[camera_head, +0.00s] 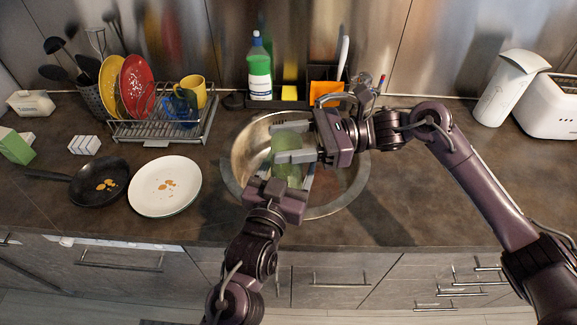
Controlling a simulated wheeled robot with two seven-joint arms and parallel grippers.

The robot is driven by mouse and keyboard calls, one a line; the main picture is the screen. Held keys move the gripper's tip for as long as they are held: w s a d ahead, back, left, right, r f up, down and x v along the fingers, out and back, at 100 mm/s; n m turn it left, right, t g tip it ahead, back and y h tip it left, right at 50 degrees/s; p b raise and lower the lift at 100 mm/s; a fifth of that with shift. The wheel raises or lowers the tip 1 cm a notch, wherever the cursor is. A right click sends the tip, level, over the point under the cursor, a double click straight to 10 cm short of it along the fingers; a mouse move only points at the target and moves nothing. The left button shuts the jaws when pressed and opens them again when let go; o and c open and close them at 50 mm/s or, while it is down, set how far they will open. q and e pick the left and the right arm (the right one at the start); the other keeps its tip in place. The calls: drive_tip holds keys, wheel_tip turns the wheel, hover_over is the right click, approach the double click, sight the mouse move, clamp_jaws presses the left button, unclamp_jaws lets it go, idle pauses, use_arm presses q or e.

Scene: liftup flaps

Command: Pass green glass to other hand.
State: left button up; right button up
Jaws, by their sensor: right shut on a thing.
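The green glass (288,170) is translucent and is held above the sink. My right gripper (294,146) comes in from the right and is shut on the glass, its fingers lying across it and hiding part of it. My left gripper (285,172) comes up from below. Its fingers are spread apart, one on each side of the lower part of the glass. I cannot tell whether they touch it.
The round metal sink (240,166) lies beneath both grippers. A white plate (165,185) and a dark pan (98,182) stand to the left, with a dish rack (150,128) behind. A soap bottle (259,70) stands behind the sink.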

use_arm(q)
drive_tip(key=c, duration=0.7)
drive_tip(key=shift+c, duration=0.6)
use_arm(e)
drive_tip(key=o, duration=1.6)
drive_tip(key=shift+c, duration=0.2)
